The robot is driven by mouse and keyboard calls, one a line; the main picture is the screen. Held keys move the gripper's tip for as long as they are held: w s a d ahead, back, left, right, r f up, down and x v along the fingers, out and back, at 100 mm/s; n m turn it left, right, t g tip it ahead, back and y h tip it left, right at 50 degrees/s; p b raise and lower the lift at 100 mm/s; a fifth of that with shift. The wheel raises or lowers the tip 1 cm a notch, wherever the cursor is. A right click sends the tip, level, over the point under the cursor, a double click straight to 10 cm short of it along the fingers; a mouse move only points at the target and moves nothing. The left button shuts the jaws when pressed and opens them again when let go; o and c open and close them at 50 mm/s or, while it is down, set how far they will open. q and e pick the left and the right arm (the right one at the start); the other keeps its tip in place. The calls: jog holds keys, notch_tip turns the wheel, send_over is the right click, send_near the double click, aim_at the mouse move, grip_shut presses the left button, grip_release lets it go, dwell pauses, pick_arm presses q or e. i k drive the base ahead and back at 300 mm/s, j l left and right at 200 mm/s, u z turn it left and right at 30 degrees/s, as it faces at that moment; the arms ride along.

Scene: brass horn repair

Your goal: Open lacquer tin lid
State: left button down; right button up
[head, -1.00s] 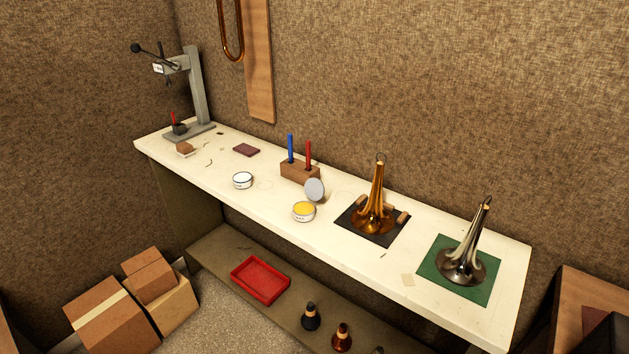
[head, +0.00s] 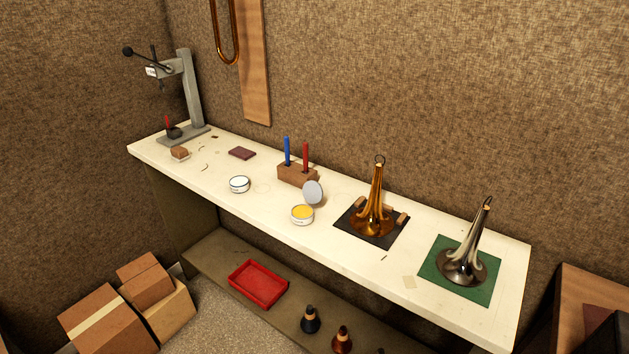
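A small white tin with yellow contents (head: 302,215) stands on the white bench, its top uncovered. A grey round lid (head: 313,192) stands tilted up at the tin's back edge; I cannot tell whether it is hinged there or leaning. A second white tin (head: 239,184) stands further left on the bench, its top pale; I cannot tell whether it is closed. Neither of my grippers shows in the head view.
Behind the open tin is a wooden block (head: 297,175) with a blue and a red stick. A brass horn bell (head: 373,212) stands on a black mat, a silver one (head: 462,262) on a green mat. A press (head: 187,95) stands far left. A red tray (head: 258,284) lies below.

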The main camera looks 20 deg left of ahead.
aim_at(312, 191)
jog(key=i+j+z, duration=0.1)
jog(key=j+z, duration=0.15)
jog(key=j, duration=0.5)
jog(key=j+z, duration=0.3)
jog(key=j, duration=0.4)
